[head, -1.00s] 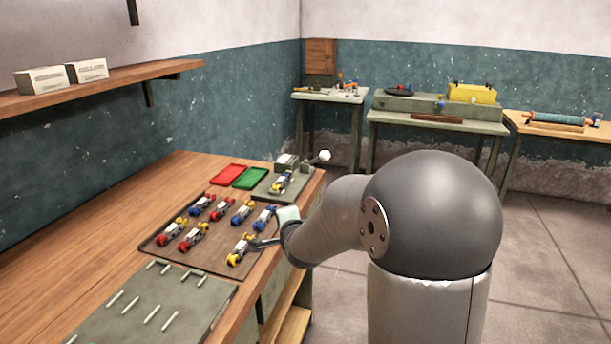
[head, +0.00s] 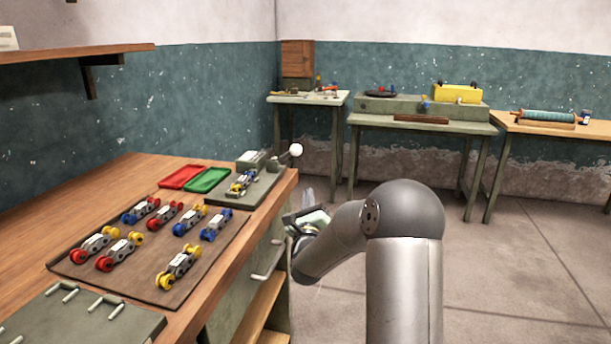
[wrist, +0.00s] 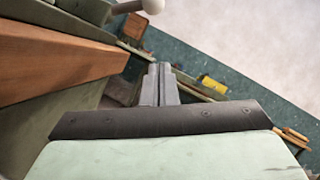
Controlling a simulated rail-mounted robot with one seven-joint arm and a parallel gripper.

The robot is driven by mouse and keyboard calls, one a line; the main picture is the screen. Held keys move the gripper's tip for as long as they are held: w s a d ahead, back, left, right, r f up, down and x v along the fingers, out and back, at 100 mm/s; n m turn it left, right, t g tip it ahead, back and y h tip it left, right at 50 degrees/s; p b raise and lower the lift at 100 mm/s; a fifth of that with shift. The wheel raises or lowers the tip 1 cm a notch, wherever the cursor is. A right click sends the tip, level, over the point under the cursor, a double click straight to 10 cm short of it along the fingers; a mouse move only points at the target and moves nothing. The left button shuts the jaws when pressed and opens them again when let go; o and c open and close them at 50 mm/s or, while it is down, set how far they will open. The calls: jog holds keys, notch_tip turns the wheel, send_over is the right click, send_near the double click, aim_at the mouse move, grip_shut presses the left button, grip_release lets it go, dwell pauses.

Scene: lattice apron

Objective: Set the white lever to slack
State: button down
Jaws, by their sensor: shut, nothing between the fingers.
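The white lever (head: 295,149) shows as a white ball knob on a short stem, at the right end of a grey-green fixture (head: 240,190) on the bench's far corner. Its knob sticks out near the bench edge; any setting marks are too small to read. In the wrist view the knob (wrist: 152,6) is at the top edge, beyond my fingertips and partly cut off. My gripper (wrist: 159,69) is shut and empty, its fingers together. In the head view my gripper (head: 307,200) is off the bench's right edge, below the knob and apart from it.
A brown tray (head: 190,285) with several coloured link pieces lies on the wooden bench. A red tray (head: 182,176) and a green tray (head: 207,180) lie beside the fixture. A drawer handle (head: 268,265) juts from the bench front. The floor to the right is open.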

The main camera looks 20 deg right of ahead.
aim_at(286, 155)
jog(key=shift+w+d+f, duration=0.25)
jog(key=shift+w+f, duration=0.05)
jog(key=shift+f, duration=0.35)
jog(key=w+d+r, duration=0.1)
jog(key=w+r, duration=0.6)
jog(key=w, duration=0.2)
jog(key=shift+d, duration=0.4)
